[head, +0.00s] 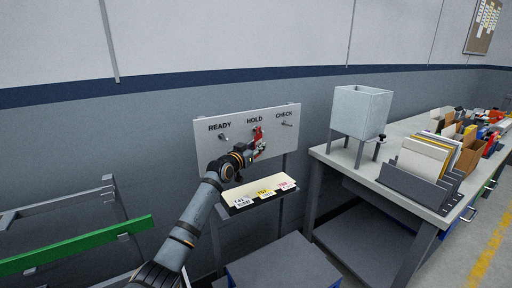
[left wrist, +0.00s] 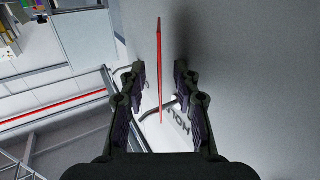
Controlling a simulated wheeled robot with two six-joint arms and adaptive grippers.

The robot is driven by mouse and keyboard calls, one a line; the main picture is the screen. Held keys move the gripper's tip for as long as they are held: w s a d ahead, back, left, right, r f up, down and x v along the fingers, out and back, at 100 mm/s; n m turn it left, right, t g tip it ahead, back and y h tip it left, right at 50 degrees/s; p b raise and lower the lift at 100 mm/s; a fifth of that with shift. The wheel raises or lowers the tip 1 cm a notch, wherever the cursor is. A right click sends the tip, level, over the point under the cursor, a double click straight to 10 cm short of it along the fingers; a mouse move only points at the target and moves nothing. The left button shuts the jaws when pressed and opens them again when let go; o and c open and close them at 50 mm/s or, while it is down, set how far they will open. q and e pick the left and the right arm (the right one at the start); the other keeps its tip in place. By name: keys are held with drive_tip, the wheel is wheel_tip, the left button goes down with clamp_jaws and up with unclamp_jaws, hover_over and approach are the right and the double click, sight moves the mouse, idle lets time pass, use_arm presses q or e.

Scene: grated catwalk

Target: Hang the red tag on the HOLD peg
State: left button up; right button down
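The red tag (head: 257,134) is at the HOLD peg on the pale board (head: 209,145), just below the word HOLD. In the left wrist view the tag (left wrist: 160,65) is a thin upright red strip seen edge-on. Its lower end is by the dark HOLD peg (left wrist: 168,104); it appears to be on the peg, but the contact is unclear. My left gripper (head: 260,147) is at the board around the tag. In the wrist view its fingers (left wrist: 160,88) stand apart, with a gap on each side of the tag. My right gripper is out of view.
The READY peg (head: 225,136) and CHECK peg (head: 287,124) look bare. A tray (head: 232,211) with labelled white, yellow and pink tags is below the board. A workbench (head: 403,190) with a grey box (head: 360,110) and files is at the right. A green rail (head: 75,246) is at left.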

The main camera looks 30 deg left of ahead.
use_arm(q)
drive_tip(key=s, duration=1.2)
drive_tip(key=shift+r, duration=0.1)
